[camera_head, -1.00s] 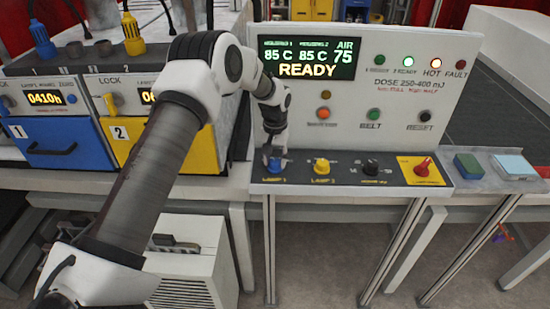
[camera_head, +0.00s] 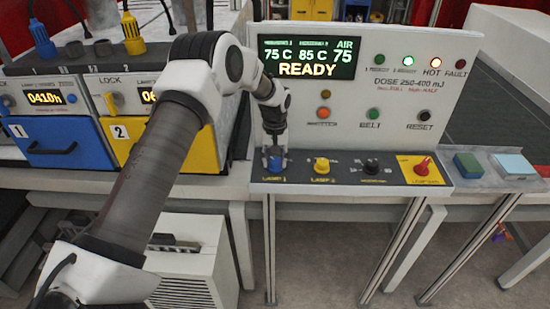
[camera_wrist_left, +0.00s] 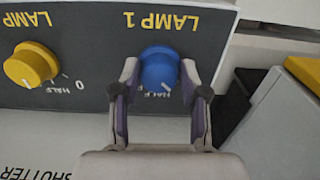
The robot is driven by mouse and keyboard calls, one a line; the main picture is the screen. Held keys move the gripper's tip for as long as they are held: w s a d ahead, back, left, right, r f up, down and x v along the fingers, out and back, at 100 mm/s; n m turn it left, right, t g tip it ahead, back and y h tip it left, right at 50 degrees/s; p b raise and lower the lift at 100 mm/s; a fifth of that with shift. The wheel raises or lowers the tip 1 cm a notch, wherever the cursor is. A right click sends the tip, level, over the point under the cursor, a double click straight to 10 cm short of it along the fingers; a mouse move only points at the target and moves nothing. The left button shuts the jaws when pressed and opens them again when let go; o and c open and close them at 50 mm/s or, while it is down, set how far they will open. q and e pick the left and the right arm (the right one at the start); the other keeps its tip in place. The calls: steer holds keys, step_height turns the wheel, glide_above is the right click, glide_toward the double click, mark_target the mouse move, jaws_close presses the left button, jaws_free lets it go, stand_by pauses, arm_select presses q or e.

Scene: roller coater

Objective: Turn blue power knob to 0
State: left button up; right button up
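The blue power knob (camera_wrist_left: 158,70) sits on the dark strip under the upside-down label LAMP 1 in the left wrist view. A short white mark shows on its lower right edge, near the word HALF. In the head view the blue knob (camera_head: 276,164) is partly covered by my left gripper (camera_head: 272,157). In the left wrist view my left gripper (camera_wrist_left: 160,78) has one finger on each side of the knob, and the fingertips appear to touch it. No 0 by this knob is visible; the right finger covers part of that side. My right gripper is not in view.
The yellow LAMP 2 knob (camera_head: 322,165), a black knob (camera_head: 370,167) and a red knob on a yellow plate (camera_head: 423,167) stand to the right. The display (camera_head: 308,58) reads 75 C, 85 C, AIR 75 and READY. Lamp drawers (camera_head: 60,143) are at left.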

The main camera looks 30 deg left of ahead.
mark_target(275, 161)
arm_select(q)
steer(key=shift+o, duration=0.7)
steer(key=shift+w, duration=0.15)
step_height(275, 161, up, 12)
steer(key=shift+a+f, duration=0.1)
